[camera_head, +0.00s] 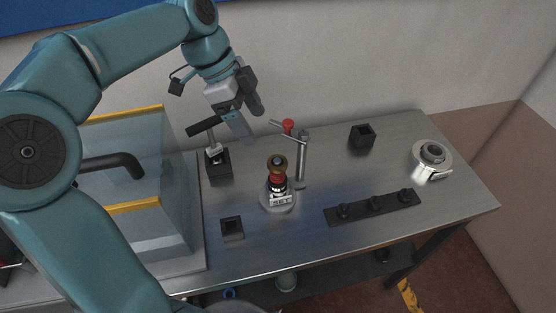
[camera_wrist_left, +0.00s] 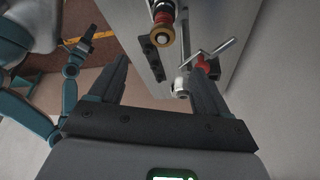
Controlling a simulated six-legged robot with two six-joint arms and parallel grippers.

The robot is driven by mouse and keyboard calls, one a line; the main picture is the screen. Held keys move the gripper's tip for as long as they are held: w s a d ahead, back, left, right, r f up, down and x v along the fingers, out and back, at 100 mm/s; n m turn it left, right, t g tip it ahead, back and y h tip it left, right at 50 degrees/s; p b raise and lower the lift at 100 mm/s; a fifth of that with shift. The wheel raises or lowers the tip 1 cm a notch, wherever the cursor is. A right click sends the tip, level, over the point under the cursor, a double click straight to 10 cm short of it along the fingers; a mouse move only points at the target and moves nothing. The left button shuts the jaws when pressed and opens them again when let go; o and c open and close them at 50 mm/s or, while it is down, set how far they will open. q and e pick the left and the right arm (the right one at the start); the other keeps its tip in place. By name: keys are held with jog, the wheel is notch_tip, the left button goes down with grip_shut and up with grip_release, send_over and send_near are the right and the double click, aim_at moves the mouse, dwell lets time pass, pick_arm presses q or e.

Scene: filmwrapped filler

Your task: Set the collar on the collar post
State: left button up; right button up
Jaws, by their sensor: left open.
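My left gripper (camera_head: 224,132) is open above a black block with a pale-topped upright piece (camera_head: 218,160). Its spread fingers also show in the left wrist view (camera_wrist_left: 158,68), with nothing gripped between them. A red, black and brass stack (camera_head: 277,172) stands on a round base mid-table. Behind it is a metal post with a crossbar (camera_head: 302,155) and a red knob. A silver ring-shaped part with a dark centre (camera_head: 432,155) sits at the right. I cannot tell which part is the collar or its post. A teal arm with a dark end (camera_wrist_left: 85,42) shows in the wrist view, too small to read.
A clear box with yellow edges (camera_head: 150,225) fills the left. The wall is close behind.

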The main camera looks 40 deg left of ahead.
pick_arm(q)
send_near(275, 160)
jog(key=f, duration=0.1)
jog(key=p+x, duration=0.1)
jog(key=x, duration=0.6)
jog(key=shift+w+d+f, duration=0.1)
jog(key=shift+w+d, duration=0.15)
jog(key=shift+s+d+f, duration=0.1)
jog(key=shift+s, duration=0.05)
jog(key=shift+f, duration=0.1)
jog(key=c, duration=1.2)
